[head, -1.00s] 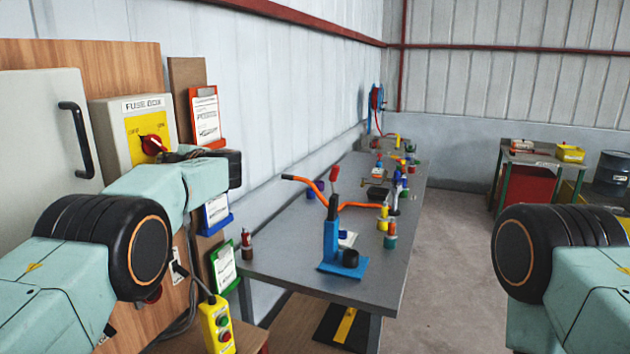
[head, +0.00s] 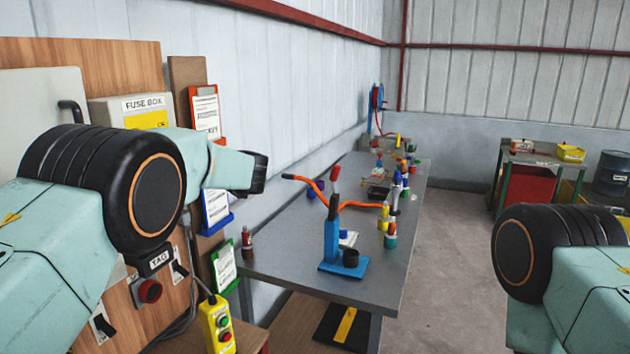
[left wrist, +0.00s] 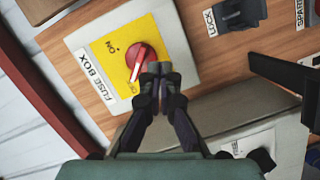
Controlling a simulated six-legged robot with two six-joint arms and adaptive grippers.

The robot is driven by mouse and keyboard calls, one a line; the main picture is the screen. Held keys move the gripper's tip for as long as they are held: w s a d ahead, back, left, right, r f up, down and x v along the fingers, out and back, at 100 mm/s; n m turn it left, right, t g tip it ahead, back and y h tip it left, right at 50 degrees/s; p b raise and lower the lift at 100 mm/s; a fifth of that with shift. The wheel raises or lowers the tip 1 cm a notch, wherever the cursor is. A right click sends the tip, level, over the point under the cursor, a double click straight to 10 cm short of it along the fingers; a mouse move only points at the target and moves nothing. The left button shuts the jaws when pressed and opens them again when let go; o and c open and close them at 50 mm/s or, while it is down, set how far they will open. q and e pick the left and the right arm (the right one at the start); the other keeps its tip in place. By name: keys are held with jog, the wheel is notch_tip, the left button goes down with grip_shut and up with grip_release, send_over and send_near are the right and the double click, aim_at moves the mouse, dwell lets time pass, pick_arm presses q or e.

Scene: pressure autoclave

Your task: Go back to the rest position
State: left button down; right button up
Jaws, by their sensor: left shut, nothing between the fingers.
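My left gripper (left wrist: 159,72) is shut and empty in the left wrist view. Its fingertips lie in front of the lower edge of the yellow plate on the fuse box (left wrist: 82,38), near the red rotary switch (left wrist: 143,58). I cannot tell whether they touch it. In the head view my left arm covers the switch and much of the fuse box (head: 112,109), and the left fingers are hidden behind the arm. My right arm shows at the right edge of the head view, but its gripper is out of frame.
The wooden panel (head: 110,55) carries a grey cabinet (head: 35,95) with a black handle, and a red button (head: 149,291). A yellow pendant (head: 217,325) hangs below. A grey workbench (head: 290,250) with a blue press (head: 335,245) stands ahead. Floor (head: 445,260) right of it is clear.

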pick_arm(q)
jog(key=v, duration=0.6)
jog(key=w+a+f+m, duration=0.1)
jog(key=w+a, duration=0.5)
jog(key=a, duration=0.4)
jog(key=shift+w, duration=0.35)
dwell(0.5)
jog(key=shift+s+r, duration=0.15)
jog(key=shift+s, duration=0.05)
